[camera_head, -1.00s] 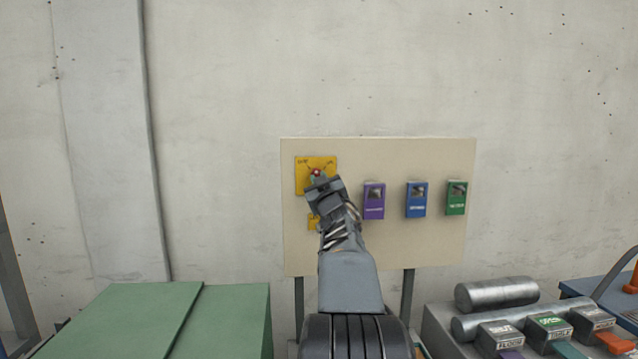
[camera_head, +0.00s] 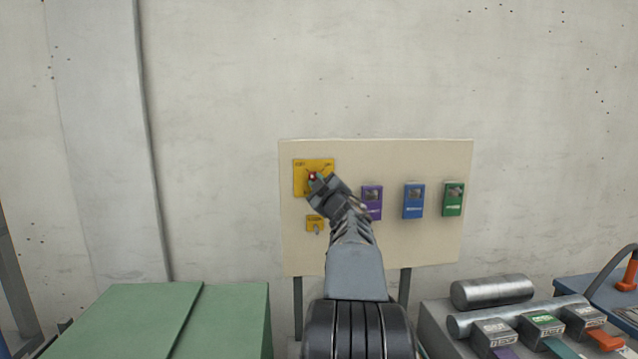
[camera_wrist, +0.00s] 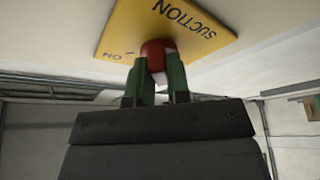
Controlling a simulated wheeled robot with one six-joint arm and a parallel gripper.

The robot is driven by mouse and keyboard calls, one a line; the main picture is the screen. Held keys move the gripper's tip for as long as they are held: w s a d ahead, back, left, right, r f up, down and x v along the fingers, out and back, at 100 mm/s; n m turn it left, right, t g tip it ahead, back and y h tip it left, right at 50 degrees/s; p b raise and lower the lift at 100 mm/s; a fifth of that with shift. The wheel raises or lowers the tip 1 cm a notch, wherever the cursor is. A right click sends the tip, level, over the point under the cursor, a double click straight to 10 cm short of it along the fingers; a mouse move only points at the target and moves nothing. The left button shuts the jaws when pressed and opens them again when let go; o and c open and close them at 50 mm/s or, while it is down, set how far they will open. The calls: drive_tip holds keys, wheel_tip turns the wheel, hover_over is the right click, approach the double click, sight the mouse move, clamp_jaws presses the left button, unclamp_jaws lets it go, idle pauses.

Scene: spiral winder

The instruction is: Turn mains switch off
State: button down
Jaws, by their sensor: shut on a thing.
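The mains switch is a red knob (camera_wrist: 157,48) on a yellow plate (camera_head: 301,180) at the left of a beige board. In the wrist view the plate (camera_wrist: 116,30) reads "SUCTION" and "ON", upside down and tilted. My gripper (camera_head: 315,178) is at the knob; in the wrist view its two green fingers (camera_wrist: 160,75) are closed around the red knob. I cannot tell the knob's exact setting.
A small yellow plate (camera_head: 316,224) sits below the switch. Purple (camera_head: 372,204), blue (camera_head: 414,202) and green (camera_head: 453,200) boxes are on the board (camera_head: 400,160) to the right. A green cabinet (camera_head: 135,320) stands at lower left, machinery with metal rollers (camera_head: 492,291) at lower right.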

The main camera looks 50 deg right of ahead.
drive_tip(key=shift+a+r, duration=0.1)
drive_tip(key=shift+r, duration=0.3)
drive_tip(key=c, duration=1.2)
unclamp_jaws()
drive_tip(key=shift+o, duration=0.6)
drive_tip(key=shift+w+f, duration=0.25)
drive_tip(key=shift+s, duration=0.1)
drive_tip(key=b+v, duration=0.3)
drive_tip(key=v, duration=1)
drive_tip(key=shift+s+f, duration=0.2)
drive_tip(key=shift+s, duration=0.2)
